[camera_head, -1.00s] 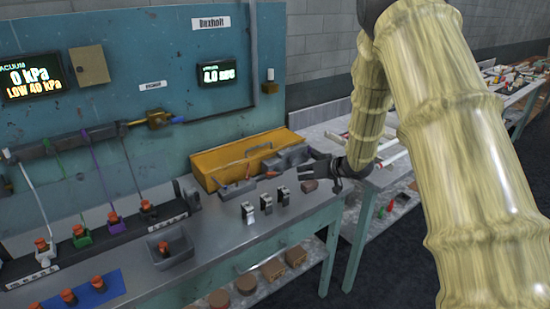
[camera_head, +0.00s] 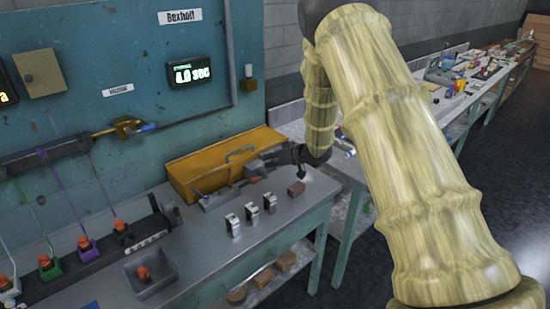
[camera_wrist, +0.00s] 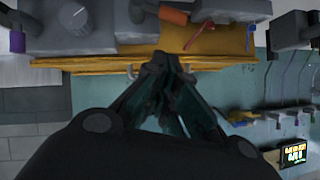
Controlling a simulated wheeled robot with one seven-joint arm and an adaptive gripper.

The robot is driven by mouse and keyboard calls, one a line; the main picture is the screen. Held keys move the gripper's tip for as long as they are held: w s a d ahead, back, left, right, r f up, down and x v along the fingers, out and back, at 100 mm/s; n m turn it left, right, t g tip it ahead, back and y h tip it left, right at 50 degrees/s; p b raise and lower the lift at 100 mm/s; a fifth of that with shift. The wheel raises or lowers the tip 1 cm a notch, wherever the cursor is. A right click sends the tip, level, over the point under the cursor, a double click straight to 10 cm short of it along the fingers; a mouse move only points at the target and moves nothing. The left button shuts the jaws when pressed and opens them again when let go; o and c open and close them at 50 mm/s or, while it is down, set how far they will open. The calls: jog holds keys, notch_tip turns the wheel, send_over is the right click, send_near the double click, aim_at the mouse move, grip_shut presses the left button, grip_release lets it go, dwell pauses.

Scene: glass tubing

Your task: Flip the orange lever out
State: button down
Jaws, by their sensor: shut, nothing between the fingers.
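The orange lever (camera_wrist: 172,15) shows at the top of the wrist view, beside a grey device with a round knob (camera_wrist: 76,15). My gripper (camera_wrist: 165,62) is shut and empty, with its fingertips a little below the lever in that picture and apart from it. In the head view my gripper (camera_head: 292,158) is over the back right of the bench, by the grey device.
A yellow toolbox (camera_head: 193,176) stands against the blue panel (camera_head: 180,60), close behind my gripper. The bench front (camera_head: 225,262) is partly clear.

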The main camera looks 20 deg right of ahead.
jog(key=w+a+f+p, duration=0.2)
jog(key=w+a+f, duration=0.1)
jog(key=f, duration=0.3)
jog(key=shift+w+a+p, duration=0.15)
jog(key=shift+p, duration=0.25)
